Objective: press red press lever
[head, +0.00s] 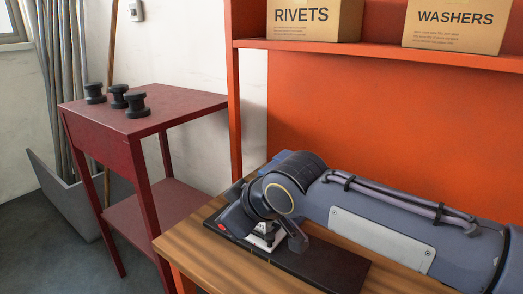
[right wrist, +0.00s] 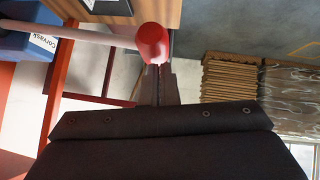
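The red knob (right wrist: 152,42) of the press lever shows in the right wrist view, on a pale rod (right wrist: 85,34) that runs off to the left. My right gripper (right wrist: 157,76) has its dark fingers together, with their tips right at the knob. I cannot tell whether they touch it. In the head view my right arm comes in from the right, and its gripper (head: 268,234) is low over a black base plate (head: 325,268) on the wooden bench. The arm hides most of the press there. A small red spot (head: 221,227) shows at the plate's left end. My left gripper is not in view.
An orange shelf (head: 390,52) holds a RIVETS box (head: 312,18) and a WASHERS box (head: 455,22) above the bench (head: 190,243). A dark red table (head: 150,108) with black spools (head: 136,106) stands to the left. A grey bin (head: 65,200) holds long rods.

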